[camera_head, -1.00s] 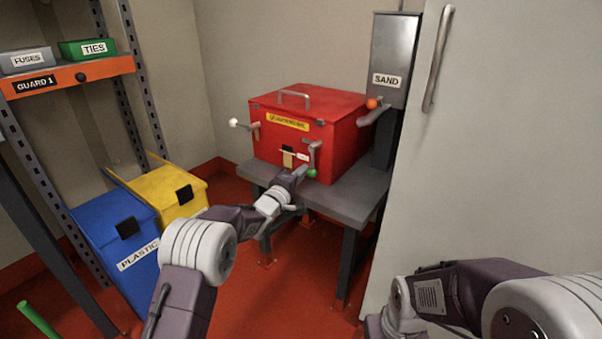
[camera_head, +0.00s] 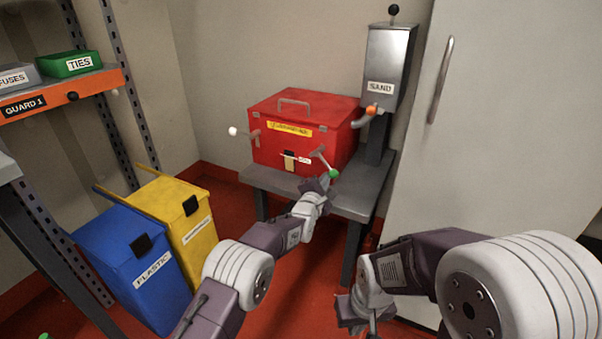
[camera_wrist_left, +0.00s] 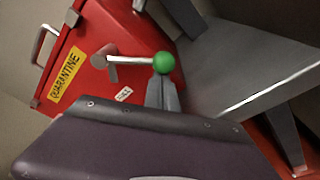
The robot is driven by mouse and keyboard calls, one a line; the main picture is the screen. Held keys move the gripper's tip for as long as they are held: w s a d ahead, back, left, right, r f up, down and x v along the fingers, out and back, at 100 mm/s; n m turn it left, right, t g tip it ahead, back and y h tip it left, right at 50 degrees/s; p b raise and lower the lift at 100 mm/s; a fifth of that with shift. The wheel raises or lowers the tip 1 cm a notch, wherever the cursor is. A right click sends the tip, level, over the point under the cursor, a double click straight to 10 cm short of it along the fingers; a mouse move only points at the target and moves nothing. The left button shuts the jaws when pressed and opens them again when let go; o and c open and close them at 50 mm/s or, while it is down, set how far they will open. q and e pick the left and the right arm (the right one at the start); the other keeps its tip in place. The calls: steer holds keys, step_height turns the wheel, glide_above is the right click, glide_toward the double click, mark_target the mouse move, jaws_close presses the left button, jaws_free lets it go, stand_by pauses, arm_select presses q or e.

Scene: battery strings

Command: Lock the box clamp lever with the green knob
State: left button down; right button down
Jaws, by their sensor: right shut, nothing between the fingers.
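The red box (camera_head: 312,143) stands on a grey bench. On its front right is a clamp lever (camera_head: 323,160) with a green knob (camera_head: 334,173); the lever slants down to the right. My left gripper (camera_head: 325,181) is at the green knob. In the left wrist view the fingertips (camera_wrist_left: 162,90) meet the green knob (camera_wrist_left: 164,63) from below; I cannot tell whether they grip it or only touch it. A second lever with a white knob (camera_head: 233,131) is on the box's left. My right gripper (camera_head: 366,318) is shut and empty, low in the head view, away from the box.
A grey SAND dispenser (camera_head: 389,65) with an orange knob (camera_head: 371,110) stands close to the box's right. The bench (camera_head: 357,201) has bare room at its front right. Blue (camera_head: 135,265) and yellow (camera_head: 178,210) bins stand left. A pale door (camera_head: 490,120) stands right.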

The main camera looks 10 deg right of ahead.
mark_target(333, 175)
arm_select(q)
steer(key=d+r+n, duration=0.1)
steer(key=s+d+r+n, duration=0.1)
steer(key=n, duration=0.1)
steer(key=shift+s+p, duration=0.15)
steer(key=shift+p, duration=0.15)
steer(key=shift+s+d+r, duration=0.25)
steer(key=shift+d+r, duration=0.05)
steer(key=shift+r, duration=0.15)
steer(key=shift+s+d+r, duration=0.2)
steer(key=shift+d+r, duration=0.1)
steer(key=shift+r, duration=0.15)
steer(key=shift+s+d+r+p, duration=0.1)
steer(key=shift+d+r+p, duration=0.1)
steer(key=shift+r, duration=0.2)
steer(key=shift+s+d+r+p, duration=0.1)
steer(key=shift+r+p, duration=0.05)
steer(key=shift+r, duration=0.25)
arm_select(e)
steer(key=shift+s+d+r, duration=0.25)
steer(key=shift+d+r, duration=0.15)
steer(key=shift+r, duration=0.35)
arm_select(q)
steer(key=shift+r, duration=0.25)
